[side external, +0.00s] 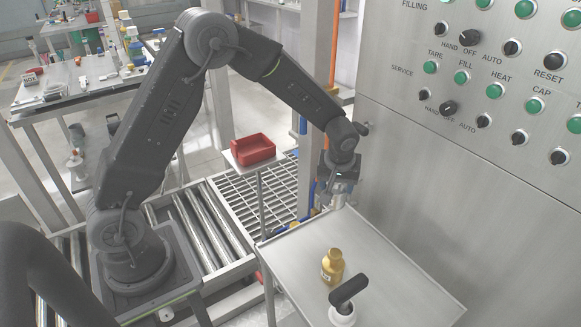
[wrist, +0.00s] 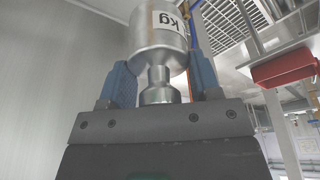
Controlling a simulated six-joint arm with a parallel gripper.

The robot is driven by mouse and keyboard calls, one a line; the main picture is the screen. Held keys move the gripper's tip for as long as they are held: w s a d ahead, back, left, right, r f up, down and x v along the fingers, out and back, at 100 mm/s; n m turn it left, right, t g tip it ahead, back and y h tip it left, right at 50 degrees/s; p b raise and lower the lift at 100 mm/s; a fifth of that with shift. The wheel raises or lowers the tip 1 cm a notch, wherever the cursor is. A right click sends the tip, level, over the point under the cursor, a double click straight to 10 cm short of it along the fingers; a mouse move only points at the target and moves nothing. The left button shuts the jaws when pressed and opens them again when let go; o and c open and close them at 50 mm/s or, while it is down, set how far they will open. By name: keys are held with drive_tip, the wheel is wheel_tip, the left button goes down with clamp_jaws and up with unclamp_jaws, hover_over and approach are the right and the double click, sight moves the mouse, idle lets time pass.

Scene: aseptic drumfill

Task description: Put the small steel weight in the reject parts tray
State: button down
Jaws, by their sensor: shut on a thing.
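The small steel weight (wrist: 158,45) is silver, with a narrow neck and a white label reading "kg" upside down in the wrist view. My gripper (wrist: 161,80) is shut on its neck, one blue finger on each side. In the side external view my gripper (side external: 336,190) hangs over the far end of the steel table, with the weight (side external: 338,201) partly showing at its tip. Whether the weight clears the table there is hard to tell. The red reject parts tray (side external: 253,149) stands on a small raised stand to the left, apart from my gripper. It also shows in the wrist view (wrist: 284,71).
A brass weight (side external: 332,266) and a black-handled item with a white base (side external: 346,300) stand on the steel table (side external: 390,285). A steel control panel (side external: 450,150) rises close on the right. Roller conveyors (side external: 205,225) and a grating lie left of the table.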

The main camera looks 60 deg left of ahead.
wheel_tip(320, 180, up, 17)
drive_tip(key=n+g+y, duration=0.1)
drive_tip(key=n+g, duration=0.1)
drive_tip(key=n, duration=0.7)
hover_over(251, 136)
drive_tip(key=s+d, duration=0.2)
drive_tip(key=d, duration=0.3)
drive_tip(key=shift+w+a+f, duration=0.1)
drive_tip(key=shift+a+f, duration=0.05)
drive_tip(key=shift+f, duration=5.15)
drive_tip(key=shift+a+f, duration=0.15)
drive_tip(key=shift+f, duration=5.15)
drive_tip(key=shift+f, duration=0.1)
drive_tip(key=shift+c, duration=1.6)
unclamp_jaws()
drive_tip(key=shift+d+f, duration=0.1)
drive_tip(key=shift+f, duration=0.1)
drive_tip(key=shift+r, duration=0.1)
